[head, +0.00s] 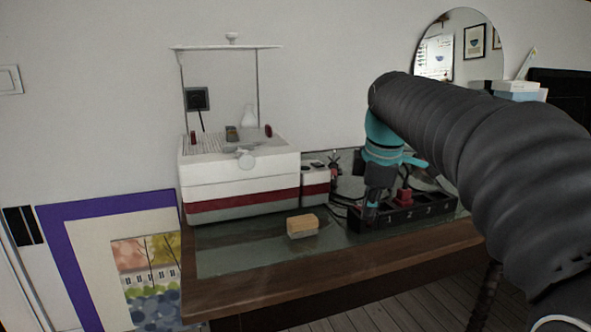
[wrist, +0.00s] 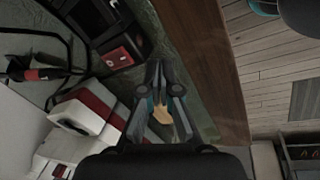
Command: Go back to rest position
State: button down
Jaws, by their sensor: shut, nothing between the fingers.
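My gripper (head: 371,214) hangs from my grey, ribbed arm and points down at the left end of the black numbered socket strip (head: 425,212). In the wrist view my gripper (wrist: 157,68) has its fingertips together, with nothing held between them. Whether the tips touch the strip is hard to tell. A red plug (head: 404,196) sits on the strip; a red piece also shows in the wrist view (wrist: 116,57).
A white machine with a red band (head: 240,190) stands left on the table (head: 240,258). A tan-topped block (head: 302,225) lies in front of it. Dark cables run behind the strip. A purple-framed picture (head: 62,240) leans at left; a round mirror (head: 450,45) is behind my arm.

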jog(key=s+f+m+t, duration=0.1)
jog(key=s+f+m, duration=0.6)
jog(key=s, duration=0.4)
jog(key=s+f+m+t, duration=0.2)
jog(key=s+f+m, duration=0.5)
jog(key=s+m, duration=0.2)
jog(key=s, duration=0.2)
jog(key=shift+s+f, duration=0.3)
jog(key=shift+f, duration=0.1)
